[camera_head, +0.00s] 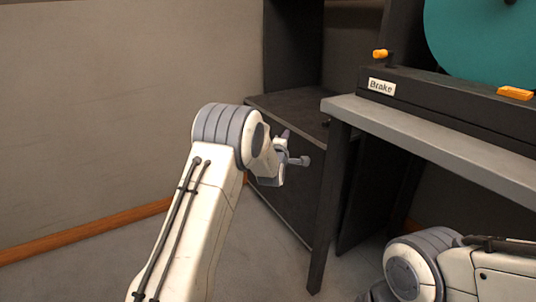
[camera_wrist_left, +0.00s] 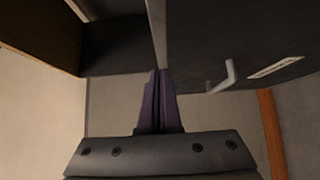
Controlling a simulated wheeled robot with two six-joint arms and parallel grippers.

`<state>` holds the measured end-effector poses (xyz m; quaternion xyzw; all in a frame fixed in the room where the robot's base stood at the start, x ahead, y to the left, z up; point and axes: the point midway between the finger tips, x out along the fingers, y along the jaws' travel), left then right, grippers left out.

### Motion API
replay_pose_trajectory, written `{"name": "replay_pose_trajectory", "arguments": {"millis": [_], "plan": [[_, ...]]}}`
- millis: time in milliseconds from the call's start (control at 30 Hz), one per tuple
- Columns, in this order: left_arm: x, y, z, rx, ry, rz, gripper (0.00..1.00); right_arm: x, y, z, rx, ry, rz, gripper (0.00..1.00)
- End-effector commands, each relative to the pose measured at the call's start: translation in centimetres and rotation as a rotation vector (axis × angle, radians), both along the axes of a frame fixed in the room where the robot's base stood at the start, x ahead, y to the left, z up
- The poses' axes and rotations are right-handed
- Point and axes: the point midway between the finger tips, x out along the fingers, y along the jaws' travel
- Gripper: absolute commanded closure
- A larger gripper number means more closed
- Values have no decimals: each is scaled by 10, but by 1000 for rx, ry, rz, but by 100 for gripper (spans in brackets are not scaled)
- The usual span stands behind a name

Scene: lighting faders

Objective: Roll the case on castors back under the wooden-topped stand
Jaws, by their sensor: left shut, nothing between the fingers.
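A dark box-like unit (camera_head: 285,200), which may be the case, stands behind my left gripper in the head view; its castors do not show. A stand with a pale grey top (camera_head: 430,135) and dark legs is to its right; I cannot tell whether the top is wood. My left gripper (camera_head: 303,160) is in front of the dark unit, shut and empty. In the left wrist view its closed fingers (camera_wrist_left: 158,88) point toward a dark panel (camera_wrist_left: 205,50) with a pale handle (camera_wrist_left: 225,78). They look apart from the handle. My right gripper is out of view.
A dark box labelled Brake (camera_head: 450,100), with orange knobs and a teal disc (camera_head: 485,35), sits on the stand. A wall with wooden skirting (camera_head: 90,240) is at left. Bare floor (camera_head: 275,265) shows in front of the unit. My right forearm is at lower right.

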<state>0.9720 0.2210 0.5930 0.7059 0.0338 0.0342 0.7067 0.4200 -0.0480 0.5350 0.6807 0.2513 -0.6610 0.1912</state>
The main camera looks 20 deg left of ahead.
Motion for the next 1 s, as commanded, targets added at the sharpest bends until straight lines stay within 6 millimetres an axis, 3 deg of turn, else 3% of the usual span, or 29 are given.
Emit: {"name": "replay_pose_trajectory", "arguments": {"millis": [100, 400, 667, 767, 867, 1000], "plan": [[-26, -2, 3, 0, 5, 2, 100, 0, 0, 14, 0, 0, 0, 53], [-78, -16, 1, 0, 5, -7, 100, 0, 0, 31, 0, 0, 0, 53], [-99, -17, -1, 24, 28, -8, 100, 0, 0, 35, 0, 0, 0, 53], [-109, -19, -7, 124, 129, -25, 100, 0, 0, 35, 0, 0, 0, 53], [-132, -23, -20, 308, 311, -81, 100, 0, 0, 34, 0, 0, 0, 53], [-190, -29, -45, 621, 604, -257, 100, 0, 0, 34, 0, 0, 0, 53]]}}
